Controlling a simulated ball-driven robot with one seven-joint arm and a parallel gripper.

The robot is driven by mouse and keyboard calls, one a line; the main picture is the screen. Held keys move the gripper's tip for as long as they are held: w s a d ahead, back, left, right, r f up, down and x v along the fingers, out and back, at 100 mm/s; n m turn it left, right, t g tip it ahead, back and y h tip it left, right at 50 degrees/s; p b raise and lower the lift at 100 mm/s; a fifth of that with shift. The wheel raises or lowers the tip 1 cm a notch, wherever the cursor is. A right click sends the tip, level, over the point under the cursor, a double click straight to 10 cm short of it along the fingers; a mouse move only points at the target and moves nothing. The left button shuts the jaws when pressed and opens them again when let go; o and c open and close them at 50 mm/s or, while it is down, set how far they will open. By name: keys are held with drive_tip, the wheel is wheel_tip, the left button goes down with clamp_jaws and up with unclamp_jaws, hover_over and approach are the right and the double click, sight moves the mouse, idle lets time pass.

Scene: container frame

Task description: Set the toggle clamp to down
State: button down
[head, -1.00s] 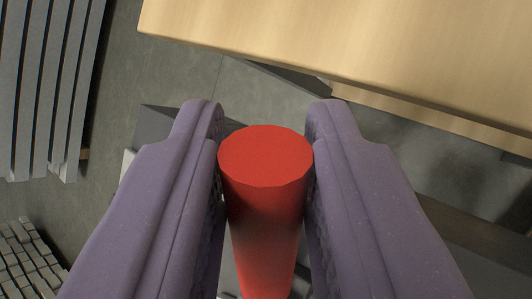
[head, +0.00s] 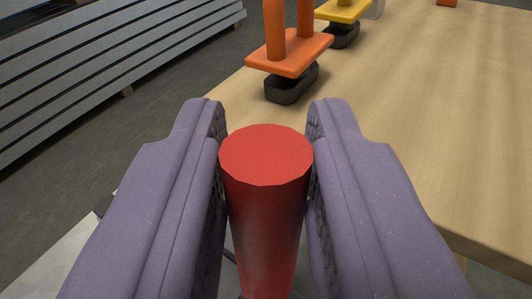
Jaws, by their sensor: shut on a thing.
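My gripper (head: 266,115) has two purple fingers, shut on a red round handle (head: 265,190) that appears to be the handle of the toggle clamp. The flat red end of the handle faces the camera between the fingertips. The rest of the clamp is mostly hidden below the handle and behind the fingers. A light grey surface (head: 62,262) shows at the lower left, beside the left finger.
A wooden table (head: 430,130) fills the right side. An orange-handled tool (head: 290,55) with a dark base stands on it near the top, with a yellow one (head: 343,12) behind. Grey slatted boards (head: 110,60) lie at the upper left above a grey floor.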

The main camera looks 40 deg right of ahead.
drive_tip(key=shift+s+a+n+t+h+b, duration=0.15)
drive_tip(key=shift+a+n+t+h+b, duration=0.3)
drive_tip(key=shift+a, duration=0.2)
drive_tip(key=c, duration=1)
unclamp_jaws()
drive_tip(key=p+v, duration=0.1)
drive_tip(key=v, duration=0.6)
drive_tip(key=shift+s+a+f, duration=0.1)
drive_tip(key=shift+s+a, duration=0.2)
drive_tip(key=shift+a, duration=0.05)
